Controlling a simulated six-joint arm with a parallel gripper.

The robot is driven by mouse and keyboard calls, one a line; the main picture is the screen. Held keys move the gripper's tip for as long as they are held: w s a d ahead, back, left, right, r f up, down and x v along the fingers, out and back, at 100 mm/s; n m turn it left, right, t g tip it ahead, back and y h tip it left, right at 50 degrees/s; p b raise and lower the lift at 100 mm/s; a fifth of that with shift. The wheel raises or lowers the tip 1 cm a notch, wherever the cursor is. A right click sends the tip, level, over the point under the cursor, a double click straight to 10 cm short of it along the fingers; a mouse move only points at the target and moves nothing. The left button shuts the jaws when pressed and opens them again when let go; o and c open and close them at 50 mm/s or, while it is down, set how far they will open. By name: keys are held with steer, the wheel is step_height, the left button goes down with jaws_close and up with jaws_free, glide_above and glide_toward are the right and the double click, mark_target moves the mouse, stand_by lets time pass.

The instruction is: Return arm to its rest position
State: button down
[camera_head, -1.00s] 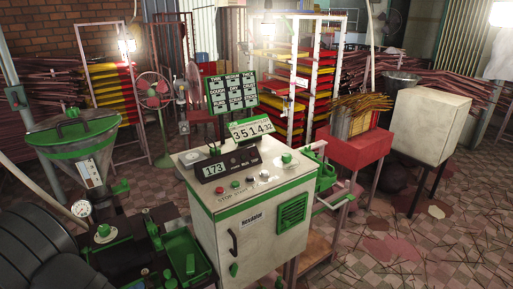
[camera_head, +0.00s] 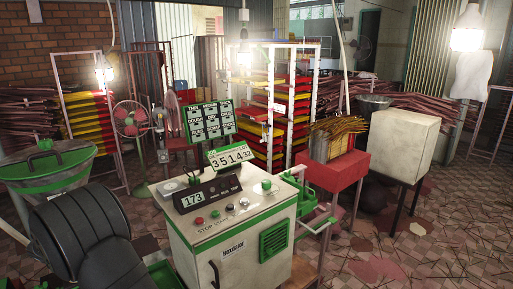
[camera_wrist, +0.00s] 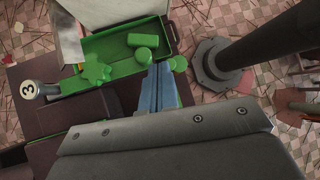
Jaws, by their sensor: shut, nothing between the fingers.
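In the wrist view, my gripper (camera_wrist: 165,88) shows as two blue fingers pressed together, with nothing between them. Its tips point toward a green tray (camera_wrist: 105,48) with a green block and green knobs at its right end. I cannot tell how high the fingers are above the tray. In the head view, my dark arm (camera_head: 92,240) fills the lower left, and the gripper itself is out of sight there.
The white control cabinet (camera_head: 235,240) stands right of my arm. A green-rimmed hopper (camera_head: 50,165) is behind the arm at left. A red stand (camera_head: 337,172) holds incense sticks. In the wrist view, a dark post (camera_wrist: 255,45) rises close on the right.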

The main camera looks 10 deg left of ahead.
steer(key=shift+w+a+r+m+g+y, duration=0.15)
steer(key=shift+w+r+m+g+y, duration=0.2)
steer(key=shift+w+m, duration=0.3)
steer(key=shift+w+a+r+m+g+y, duration=0.1)
steer(key=shift+w+r+m, duration=0.35)
steer(key=shift+w, duration=0.35)
steer(key=shift+w+a+r+m+g+y, duration=0.15)
steer(key=shift+w+r+m+y, duration=0.15)
steer(key=shift+w+m, duration=0.35)
steer(key=c, duration=0.9)
jaws_free()
steer(key=o, duration=0.3)
steer(key=shift+w+d+r, duration=0.15)
steer(key=shift+r, duration=0.05)
steer(key=o, duration=0.6)
steer(key=d+r+m+g+y, duration=0.1)
steer(key=m, duration=0.1)
steer(key=w+d+r+m+g+y, duration=0.1)
steer(key=m, duration=0.1)
steer(key=w+d+r+m+y, duration=0.1)
steer(key=r+m+y, duration=0.1)
steer(key=shift+w+g, duration=0.1)
steer(key=shift+g, duration=0.3)
steer(key=w+d+r+m+y, duration=0.3)
steer(key=r+m+y, duration=0.3)
steer(key=r+m, duration=0.25)
steer(key=x, duration=0.9)
steer(key=shift+a+g, duration=0.3)
steer(key=shift+a, duration=0.05)
steer(key=shift+s, duration=0.1)
